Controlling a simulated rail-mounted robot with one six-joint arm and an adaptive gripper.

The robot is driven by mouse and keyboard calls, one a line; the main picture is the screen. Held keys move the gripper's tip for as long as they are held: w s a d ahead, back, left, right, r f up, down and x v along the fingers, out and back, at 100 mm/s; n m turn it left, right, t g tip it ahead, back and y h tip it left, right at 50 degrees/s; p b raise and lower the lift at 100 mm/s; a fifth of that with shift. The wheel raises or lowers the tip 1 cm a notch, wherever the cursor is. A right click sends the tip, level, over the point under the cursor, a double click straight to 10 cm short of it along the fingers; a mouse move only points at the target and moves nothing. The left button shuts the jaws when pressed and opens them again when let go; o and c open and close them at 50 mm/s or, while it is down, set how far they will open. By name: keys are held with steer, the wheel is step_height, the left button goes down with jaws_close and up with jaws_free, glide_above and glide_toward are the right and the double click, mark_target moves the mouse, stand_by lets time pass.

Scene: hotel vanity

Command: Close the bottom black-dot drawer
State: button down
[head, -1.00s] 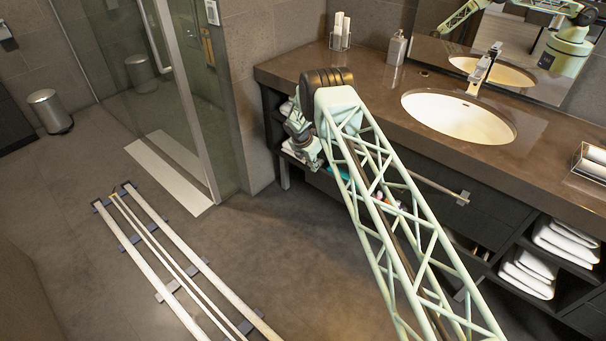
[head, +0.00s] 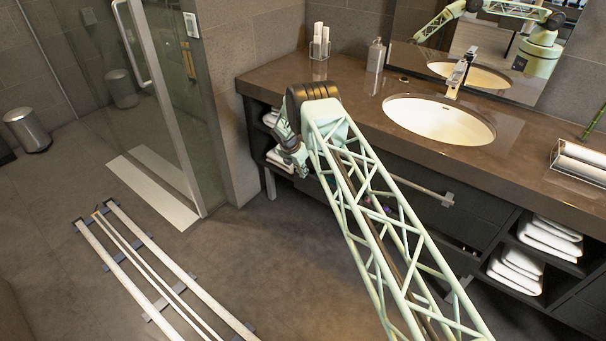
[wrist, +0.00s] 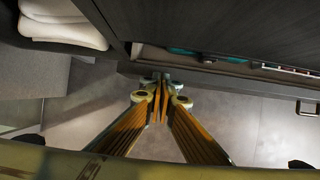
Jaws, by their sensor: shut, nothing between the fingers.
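The bottom drawer sits under the vanity counter, partly behind my arm in the head view. In the wrist view its front (wrist: 235,74) stands a little out from the dark cabinet, and a narrow gap shows teal and other small contents. No black dot is visible. My gripper (wrist: 162,80) is shut and empty, its fingertips at the left end of the drawer front in the picture; I cannot tell whether they touch it. In the head view my wrist is near the cabinet's left side, and the fingertips are hard to make out.
Open shelves hold folded white towels (head: 517,262); more towels (wrist: 62,25) lie beside the drawer. A sink (head: 438,118), soap dispenser (head: 375,55) and clear holder (head: 580,162) are on the counter.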

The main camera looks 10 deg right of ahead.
steer(key=s+a+r+p, duration=0.2)
steer(key=s+a+r, duration=0.3)
steer(key=r, duration=0.4)
steer(key=shift+s+a+r+p, duration=0.15)
steer(key=shift+s+a+p, duration=0.05)
steer(key=shift+p, duration=0.2)
steer(key=c, duration=3.5)
jaws_free()
